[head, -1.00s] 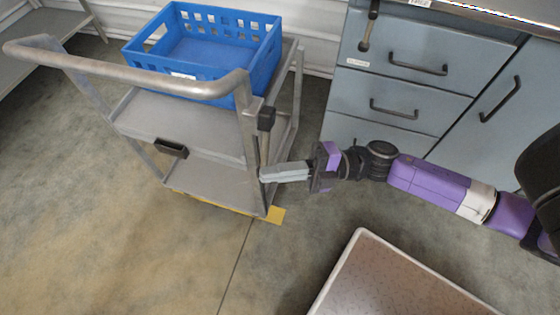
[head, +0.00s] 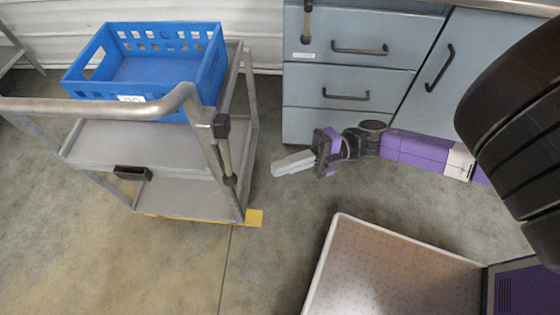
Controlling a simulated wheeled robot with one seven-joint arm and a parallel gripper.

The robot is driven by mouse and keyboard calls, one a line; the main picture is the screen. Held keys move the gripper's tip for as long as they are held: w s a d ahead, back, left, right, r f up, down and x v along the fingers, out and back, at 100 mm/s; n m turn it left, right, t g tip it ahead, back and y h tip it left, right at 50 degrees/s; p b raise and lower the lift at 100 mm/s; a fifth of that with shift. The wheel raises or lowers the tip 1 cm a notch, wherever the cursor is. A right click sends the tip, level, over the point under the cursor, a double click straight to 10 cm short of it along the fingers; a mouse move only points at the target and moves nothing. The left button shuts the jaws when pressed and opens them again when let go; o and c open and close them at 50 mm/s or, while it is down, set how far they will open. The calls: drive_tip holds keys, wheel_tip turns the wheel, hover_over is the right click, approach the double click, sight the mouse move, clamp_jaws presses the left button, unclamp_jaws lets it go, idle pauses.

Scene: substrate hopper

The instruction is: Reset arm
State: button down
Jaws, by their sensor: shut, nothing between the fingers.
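My gripper (head: 294,163) is at the end of my purple and black arm in the head view. Its grey fingers are together and hold nothing. They point left toward the grey cart (head: 150,145), with a gap of bare floor between the fingertips and the cart's right side. The arm reaches in from the right, in front of the blue-grey drawer cabinet (head: 345,75). Black links of my arm hide part of the right side of the view.
A blue crate (head: 150,72) stands on the cart's top shelf and looks empty. A yellow floor mark (head: 254,218) lies at the cart's front right corner. My own flat base deck shows at the bottom right. The floor at the lower left is clear.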

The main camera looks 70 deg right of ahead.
idle(0.3)
drive_tip(key=s+a+r+m+h, duration=0.1)
drive_tip(key=s+a+m+h, duration=0.3)
drive_tip(key=m, duration=0.4)
drive_tip(key=s+a+r+m+t+h, duration=0.1)
drive_tip(key=a+m+h, duration=0.2)
drive_tip(key=m+h, duration=0.45)
drive_tip(key=s+a+r+m+h, duration=0.1)
drive_tip(key=s+a+m+h, duration=0.25)
drive_tip(key=m, duration=0.55)
wheel_tip(320, 180, up, 20)
drive_tip(key=p, duration=1.9)
drive_tip(key=shift+w+a+y+p, duration=0.3)
drive_tip(key=shift+w+p, duration=0.05)
drive_tip(key=shift+w, duration=0.05)
